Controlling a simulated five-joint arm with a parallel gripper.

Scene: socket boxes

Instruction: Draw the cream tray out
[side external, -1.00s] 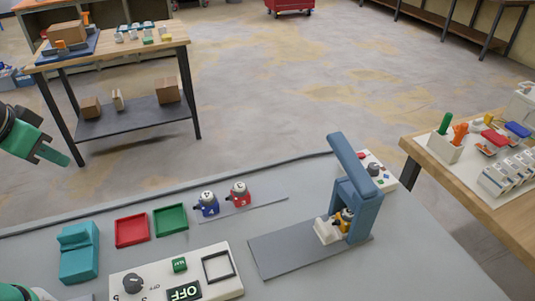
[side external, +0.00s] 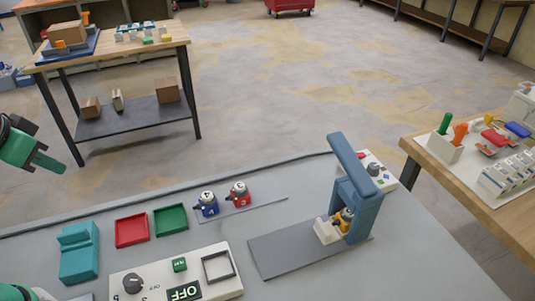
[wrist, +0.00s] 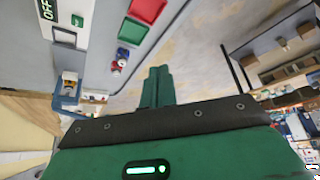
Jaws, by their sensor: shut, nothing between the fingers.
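The cream tray (side external: 327,231) sits at the foot of a blue upright stand (side external: 357,205) on the grey table, right of centre in the side view. An orange-yellow and dark piece (side external: 344,219) is at its right side, partly against the stand. My gripper (side external: 47,163) is at the far left edge of the side view, raised and far from the tray. In the wrist view its green fingers (wrist: 158,86) lie together, shut and empty. The blue stand (wrist: 66,103) also shows small at the left of that view.
A grey plate (side external: 285,248) lies left of the tray. Red (side external: 131,231) and green (side external: 171,219) trays, a teal block (side external: 79,252), blue (side external: 207,205) and red (side external: 239,194) knobbed pieces and a control panel (side external: 225,292) stand on the table. A blue arm overhangs the tray.

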